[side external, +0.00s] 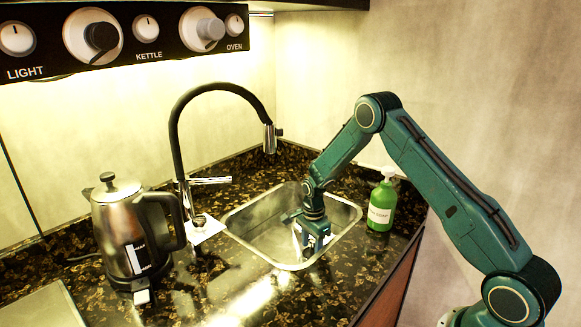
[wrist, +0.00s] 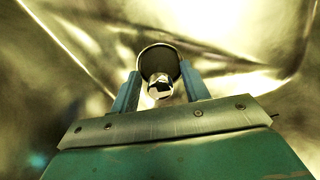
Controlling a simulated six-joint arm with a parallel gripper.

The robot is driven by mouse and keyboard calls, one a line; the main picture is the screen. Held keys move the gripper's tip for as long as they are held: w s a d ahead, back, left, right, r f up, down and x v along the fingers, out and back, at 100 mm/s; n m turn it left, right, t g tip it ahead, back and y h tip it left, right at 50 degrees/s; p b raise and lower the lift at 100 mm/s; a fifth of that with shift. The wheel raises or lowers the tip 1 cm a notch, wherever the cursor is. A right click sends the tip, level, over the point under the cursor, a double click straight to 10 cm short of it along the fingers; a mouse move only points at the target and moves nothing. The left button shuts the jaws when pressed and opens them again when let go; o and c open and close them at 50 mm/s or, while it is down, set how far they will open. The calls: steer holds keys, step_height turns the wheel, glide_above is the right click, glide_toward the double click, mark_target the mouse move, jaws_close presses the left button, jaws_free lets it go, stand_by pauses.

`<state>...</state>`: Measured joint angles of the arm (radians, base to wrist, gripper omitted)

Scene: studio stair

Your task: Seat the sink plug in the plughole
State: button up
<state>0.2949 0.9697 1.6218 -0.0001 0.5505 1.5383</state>
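The sink plug, a dark round disc with a pale rim (wrist: 158,56) and a shiny metal knob, sits between my fingertips in the wrist view. My gripper (wrist: 160,72) has its two blue fingers at either side of the disc, apparently touching its edge, with the knob facing my palm. In the side external view my gripper (side external: 316,248) points down inside the steel sink basin (side external: 262,228), low near its right side. The plug is not clear there. The plughole cannot be made out in either view, and whether the plug touches the basin floor is hidden.
A black arched tap (side external: 176,135) stands behind the sink. A steel kettle (side external: 120,235) is on the counter at left. A green soap bottle (side external: 381,205) stands close to the sink's right side. A white patch (side external: 208,229) with a shiny item lies near the tap.

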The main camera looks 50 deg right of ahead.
mark_target(312, 241)
steer(key=shift+r, duration=0.2)
step_height(312, 241, up, 11)
steer(key=shift+f, duration=0.2)
steer(key=shift+r, duration=0.7)
stand_by(0.4)
